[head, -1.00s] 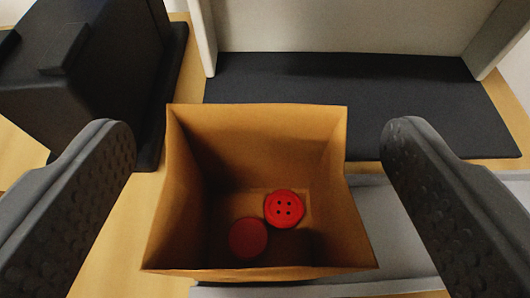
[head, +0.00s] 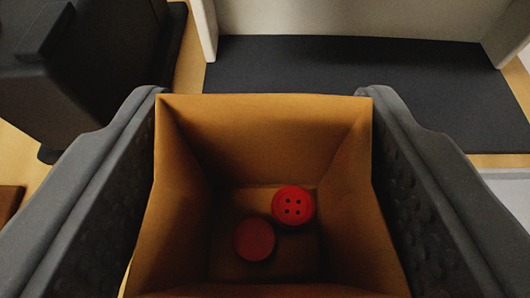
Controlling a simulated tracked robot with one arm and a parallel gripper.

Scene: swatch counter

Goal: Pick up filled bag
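The open brown paper bag (head: 265,135) stands upright in the middle of the head view, its mouth facing me. Two red buttons lie on its bottom: one with several holes (head: 293,206) and a darker round one (head: 254,240) beside it. My gripper (head: 263,92) has one dark, studded finger against the left wall of the bag and one against the right wall. I see no gap between the fingers and the bag. The bag's underside is hidden.
A black box-like device (head: 75,75) stands at the upper left. A dark mat (head: 350,80) lies behind the bag, inside a pale open-fronted stand (head: 350,18). A brown item (head: 10,203) shows at the left edge, and a grey surface (head: 510,185) at the right.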

